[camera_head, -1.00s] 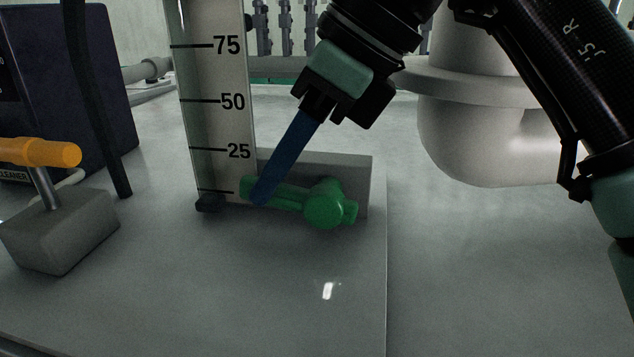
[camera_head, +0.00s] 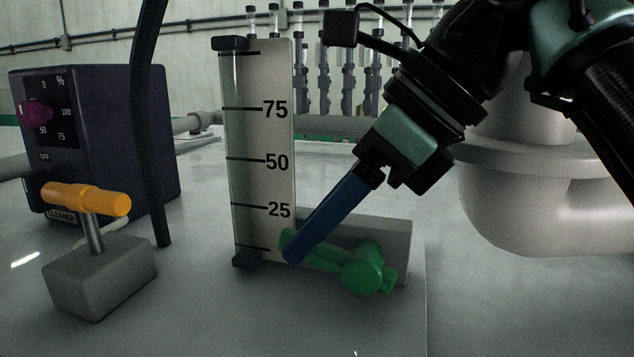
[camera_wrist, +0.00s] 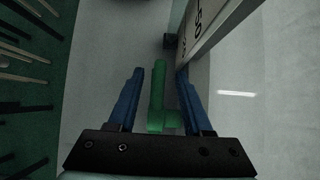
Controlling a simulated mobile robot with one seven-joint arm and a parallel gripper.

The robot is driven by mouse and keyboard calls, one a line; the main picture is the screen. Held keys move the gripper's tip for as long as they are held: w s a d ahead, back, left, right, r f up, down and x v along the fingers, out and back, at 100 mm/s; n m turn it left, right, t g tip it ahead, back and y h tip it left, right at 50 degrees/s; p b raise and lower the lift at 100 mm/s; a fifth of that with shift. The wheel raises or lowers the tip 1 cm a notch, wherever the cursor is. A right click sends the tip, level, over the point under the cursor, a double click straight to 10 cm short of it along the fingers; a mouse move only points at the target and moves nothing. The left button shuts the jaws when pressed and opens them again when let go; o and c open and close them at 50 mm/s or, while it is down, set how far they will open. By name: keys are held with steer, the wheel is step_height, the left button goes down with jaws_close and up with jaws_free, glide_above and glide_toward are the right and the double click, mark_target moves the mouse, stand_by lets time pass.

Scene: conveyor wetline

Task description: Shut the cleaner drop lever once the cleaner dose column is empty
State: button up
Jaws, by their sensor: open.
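The dose column (camera_head: 240,160) stands upright with a scale board marked 25, 50 and 75. No coloured liquid shows in its clear tube, though a clear liquid would be hard to tell. The green drop lever (camera_head: 363,273) is at its foot, its arm lying nearly level and pointing left toward the column's base. My gripper (camera_head: 291,252) reaches down from the upper right, its blue fingers at the lever's free end. In the wrist view the lever (camera_wrist: 158,88) lies between the two open fingers (camera_wrist: 160,74), with a gap on each side.
An orange T-handle (camera_head: 85,198) on a grey block (camera_head: 100,277) stands at the left. Behind it is a dark box (camera_head: 120,130) with a magenta dial and a CLEANER label. A large pale pipe (camera_head: 530,215) is at the right.

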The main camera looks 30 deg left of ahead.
step_height(320, 180, up, 10)
steer(key=b, duration=0.1)
steer(key=shift+f, duration=0.15)
steer(key=shift+a, duration=0.1)
steer(key=shift+c, duration=0.2)
